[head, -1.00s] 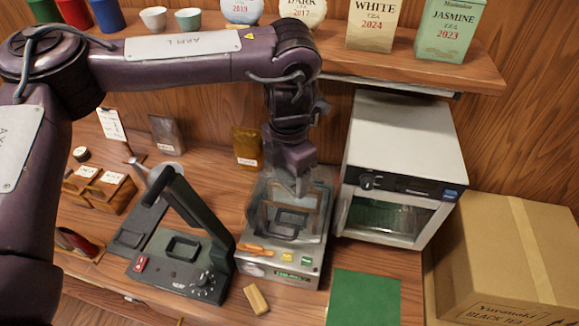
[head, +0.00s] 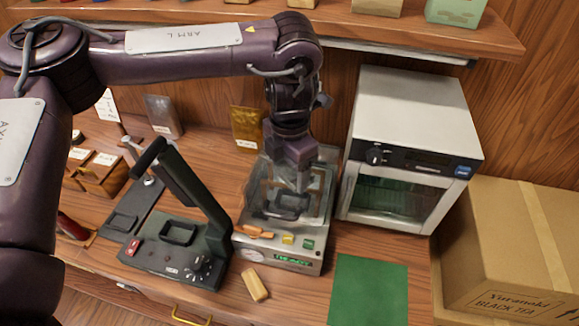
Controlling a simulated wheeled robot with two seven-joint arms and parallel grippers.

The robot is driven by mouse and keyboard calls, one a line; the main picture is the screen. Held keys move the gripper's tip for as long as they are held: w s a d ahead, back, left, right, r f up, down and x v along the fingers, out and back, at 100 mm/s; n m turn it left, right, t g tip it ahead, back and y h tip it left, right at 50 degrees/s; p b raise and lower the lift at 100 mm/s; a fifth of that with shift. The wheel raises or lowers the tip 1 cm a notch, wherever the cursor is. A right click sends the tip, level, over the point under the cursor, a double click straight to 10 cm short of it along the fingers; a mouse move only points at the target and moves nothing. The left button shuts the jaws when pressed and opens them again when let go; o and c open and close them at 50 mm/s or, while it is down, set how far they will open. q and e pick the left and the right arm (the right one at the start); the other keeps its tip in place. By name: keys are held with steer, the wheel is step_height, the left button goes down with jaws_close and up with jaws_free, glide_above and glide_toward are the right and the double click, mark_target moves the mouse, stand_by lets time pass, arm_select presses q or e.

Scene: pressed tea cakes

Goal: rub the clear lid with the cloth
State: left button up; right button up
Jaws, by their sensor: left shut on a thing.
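The clear lid (head: 318,207) is a see-through cover on top of the grey boxy machine (head: 275,256) in the middle of the table. A dark square frame shows through it. My left gripper (head: 303,184) reaches down from above, its tips at the lid's upper middle. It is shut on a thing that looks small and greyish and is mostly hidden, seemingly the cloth. Whether it touches the lid is hard to tell. My right gripper is out of view.
A dark press with a raised arm (head: 197,190) stands close at left. A white oven (head: 405,150) stands at right, with a cardboard box (head: 515,250) beyond it. A green mat (head: 368,290) and a small tan block (head: 255,284) lie in front. A shelf (head: 420,38) runs above.

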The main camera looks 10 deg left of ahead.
arm_select(q)
steer(key=shift+f, duration=0.1)
stand_by(0.3)
steer(key=shift+f+b, duration=0.6)
steer(key=shift+f, duration=0.3)
steer(key=shift+w, duration=0.1)
